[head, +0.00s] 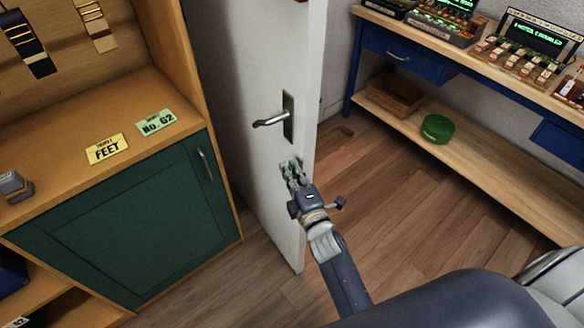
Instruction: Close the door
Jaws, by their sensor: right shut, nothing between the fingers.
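The white door (257,178) stands open between the wooden cabinet and the room on the right, its free edge facing me. A metal lever handle (271,122) on a dark plate sits on its left face. My right gripper (291,166) is shut and empty, in front of the door just below the handle, overlapping the door's face and near its edge. I cannot tell whether the fingertips touch the door. My left gripper is not in view.
A wooden cabinet (180,90) with a green door (130,215) stands close on the left. A workbench (470,65) with blue drawers and a lower shelf holding a green round tin (436,128) lines the right wall. Wooden floor (400,205) is clear between door and bench.

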